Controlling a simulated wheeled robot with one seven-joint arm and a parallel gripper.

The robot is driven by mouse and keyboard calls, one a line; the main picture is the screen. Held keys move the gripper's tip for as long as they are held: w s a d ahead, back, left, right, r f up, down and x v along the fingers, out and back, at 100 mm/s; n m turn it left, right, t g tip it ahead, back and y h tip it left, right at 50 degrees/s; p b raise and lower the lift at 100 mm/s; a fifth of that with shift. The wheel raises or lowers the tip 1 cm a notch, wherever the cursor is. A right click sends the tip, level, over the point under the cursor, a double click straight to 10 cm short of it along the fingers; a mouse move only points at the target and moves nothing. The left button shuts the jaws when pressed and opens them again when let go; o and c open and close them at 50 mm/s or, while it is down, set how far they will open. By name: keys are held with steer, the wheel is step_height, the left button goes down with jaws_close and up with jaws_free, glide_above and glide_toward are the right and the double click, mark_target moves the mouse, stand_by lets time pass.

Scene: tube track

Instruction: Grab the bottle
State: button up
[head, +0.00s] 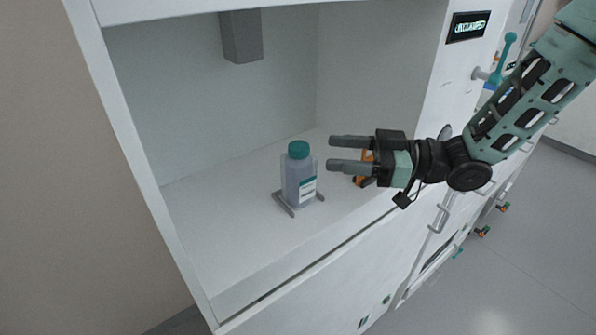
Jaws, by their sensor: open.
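The bottle (299,178) is translucent grey-blue with a green cap and a white and green label. It stands upright on a small grey holder (285,204) on the floor of a white cabinet bay. My gripper (331,153) is to the right of the bottle in the picture, with its two dark fingers pointing left towards it. The fingers are apart with nothing between them. A gap shows between the fingertips and the bottle.
The white bay (215,205) has walls at its left, back and right. A grey block (241,37) hangs from above at the back. An orange and black object (364,168) is partly hidden behind my gripper. A small display (467,26) is on the right panel. The bay floor left of the bottle is clear.

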mark_target(299, 146)
steer(key=a, duration=0.2)
steer(key=a+p, duration=0.1)
steer(key=a, duration=0.1)
steer(key=w+a+p, duration=0.1)
steer(key=a, duration=0.1)
steer(key=shift+w+a+r, duration=0.1)
steer(key=shift+a, duration=0.3)
steer(key=shift+w+a, duration=0.15)
steer(key=shift+a, duration=0.4)
jaws_close()
